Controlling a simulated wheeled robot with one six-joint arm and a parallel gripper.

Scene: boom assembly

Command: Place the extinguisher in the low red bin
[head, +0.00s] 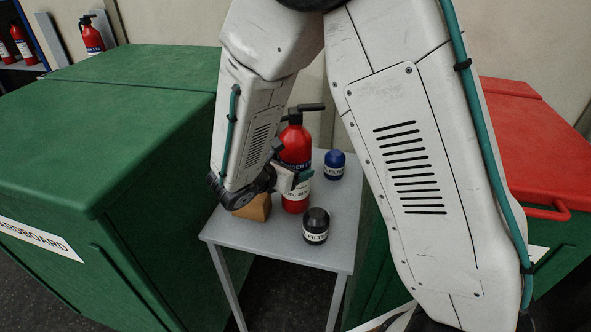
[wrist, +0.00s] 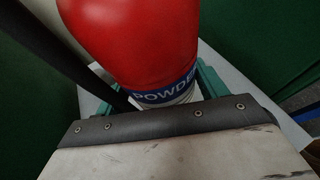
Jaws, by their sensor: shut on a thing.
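A red extinguisher (head: 296,158) with a black handle and a blue and white label stands upright at the small grey table. My gripper (head: 293,182) is shut on its body from the left, at the label's height. In the wrist view the extinguisher (wrist: 135,45) fills the upper middle, and the teal fingertips of my gripper (wrist: 155,95) show on both sides of it. I cannot tell whether its base touches the table. A bin with a red lid (head: 530,150) and a green body stands at the right, partly hidden by my arm.
The grey table (head: 275,249) also holds a blue filter (head: 334,165), a black filter (head: 316,226) close by the extinguisher, and an orange-brown block (head: 254,207). A green cardboard bin (head: 100,130) stands at the left. More extinguishers (head: 92,36) are at the back left.

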